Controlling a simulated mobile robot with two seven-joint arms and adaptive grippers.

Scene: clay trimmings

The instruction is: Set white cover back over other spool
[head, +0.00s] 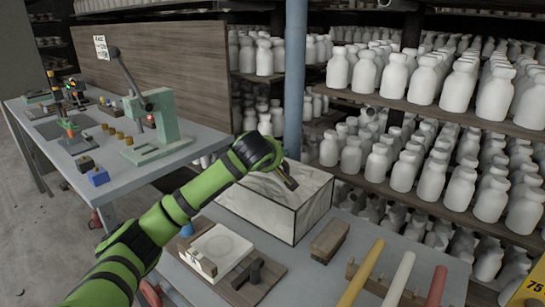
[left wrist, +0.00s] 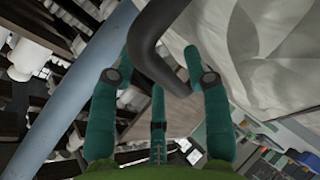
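A white marbled box-shaped cover (head: 265,205) with dark edges stands on the grey table in the head view. Its pale surface (left wrist: 245,40) fills the upper right of the left wrist view. My left gripper (head: 284,172) is over its top. In the left wrist view, the fingers of my left gripper (left wrist: 160,72) are spread, with a dark curved handle (left wrist: 150,40) between and beyond them. A gap shows on the handle's left; contact on the right cannot be told. No spool can be made out; anything under the cover is hidden. My right gripper is not in view.
In front of the cover are a board with a white slab (head: 222,247) and a wooden block (head: 330,241). Yellow (head: 362,272), white (head: 400,280) and red (head: 437,287) rods lie at the right. A blue post (head: 295,80) and bottle shelves (head: 440,115) stand behind.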

